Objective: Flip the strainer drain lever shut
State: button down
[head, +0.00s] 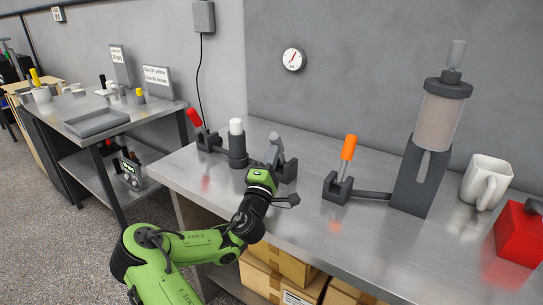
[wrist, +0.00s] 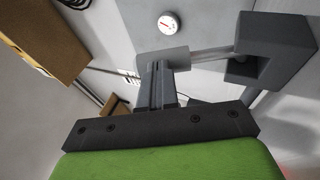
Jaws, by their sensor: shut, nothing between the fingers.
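No label tells me which lever is the strainer drain lever. A grey-handled lever (head: 274,138) stands by a dark block (head: 289,171) on the bench, right of a dark cylinder with a white cap (head: 236,127). My gripper (head: 270,163) is right in front of that lever and hides its lower part. In the wrist view, my shut, empty fingers (wrist: 158,82) reach toward the lever's grey grip (wrist: 162,62), overlapping it; I cannot tell whether they touch. A pale rod joins the grip to the dark forked block (wrist: 270,45).
A red-handled lever (head: 195,118) is left of the cylinder. An orange-handled lever (head: 348,148) is right, joined to a stand with a clear canister (head: 440,120). A mug (head: 486,182) and red box (head: 520,235) are further right. The bench front is clear.

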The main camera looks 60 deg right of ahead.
aim_at(277, 142)
jog(key=shift+r, duration=0.15)
jog(key=r+y+p, duration=0.1)
jog(key=p, duration=0.3)
jog(key=d+r+y+p, duration=0.1)
jog(key=p, duration=0.3)
jog(key=shift+s+d+r+m+g+p, duration=0.1)
jog(key=shift+d+r+m+g+p, duration=0.1)
jog(key=shift+d+m+g+p, duration=0.15)
jog(key=s+d+r+m+y+p, duration=0.1)
jog(key=d+y+p, duration=0.4)
jog(key=p, duration=1.5)
jog(key=shift+s+d+r, duration=0.15)
jog(key=shift+d, duration=1.05)
jog(key=shift+r+m+g, duration=0.1)
jog(key=shift+m+g, duration=0.15)
